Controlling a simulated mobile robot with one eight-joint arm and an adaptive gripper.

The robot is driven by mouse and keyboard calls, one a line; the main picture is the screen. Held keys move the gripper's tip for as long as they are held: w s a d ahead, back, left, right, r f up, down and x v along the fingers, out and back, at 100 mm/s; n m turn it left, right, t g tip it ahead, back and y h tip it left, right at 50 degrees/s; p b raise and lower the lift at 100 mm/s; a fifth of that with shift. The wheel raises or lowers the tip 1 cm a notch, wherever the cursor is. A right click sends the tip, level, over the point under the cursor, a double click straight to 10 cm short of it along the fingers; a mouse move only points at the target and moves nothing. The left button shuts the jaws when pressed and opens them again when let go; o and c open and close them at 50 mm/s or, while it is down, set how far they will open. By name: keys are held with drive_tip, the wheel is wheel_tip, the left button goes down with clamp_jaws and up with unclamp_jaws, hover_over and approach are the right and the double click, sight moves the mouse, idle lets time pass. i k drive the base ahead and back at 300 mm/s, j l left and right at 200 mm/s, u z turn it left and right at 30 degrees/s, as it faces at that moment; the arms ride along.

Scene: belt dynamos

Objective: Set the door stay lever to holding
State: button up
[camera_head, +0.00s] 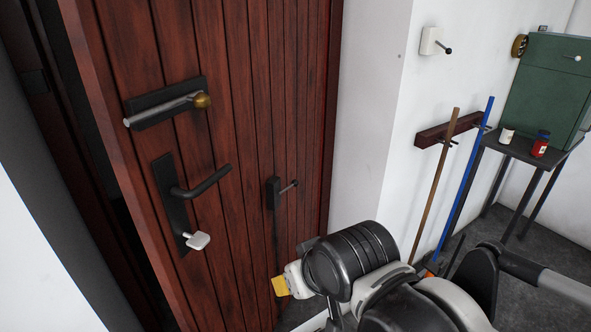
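The dark red plank door (235,110) fills the left half of the head view, with its near edge standing clear of the dark frame. A small black plate with a thin, dark-knobbed lever (286,189) sits low on the door's right part. It looks like the door stay lever, and a thin dark line runs down below it. The lever points right and slightly up. My gripper (284,284) is below this lever, in front of the door and apart from the lever. A yellow piece shows at its tip. Its fingers are mostly hidden, so its opening is unclear.
The door also carries a brass-knobbed bolt (170,107) and a black handle (202,183) with a key (198,240). A white wall switch (431,41), a rack (447,130) with two poles, and a table (530,150) with a green box (545,85) stand right.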

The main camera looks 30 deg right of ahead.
sight(294, 183)
drive_tip(key=l+u, duration=0.15)
drive_tip(key=l, duration=0.35)
drive_tip(key=l+u, duration=0.2)
drive_tip(key=l, duration=0.3)
drive_tip(key=l+u, duration=0.15)
drive_tip(key=l, duration=0.4)
drive_tip(key=l+u, duration=0.2)
drive_tip(key=l, duration=0.3)
drive_tip(key=k+l+u, duration=0.15)
drive_tip(key=l, duration=0.35)
drive_tip(key=l+u, duration=0.2)
drive_tip(key=l, duration=0.3)
drive_tip(key=k+l+u, duration=0.15)
drive_tip(key=l, duration=0.3)
drive_tip(key=l+u, duration=0.15)
drive_tip(key=i+l, duration=0.05)
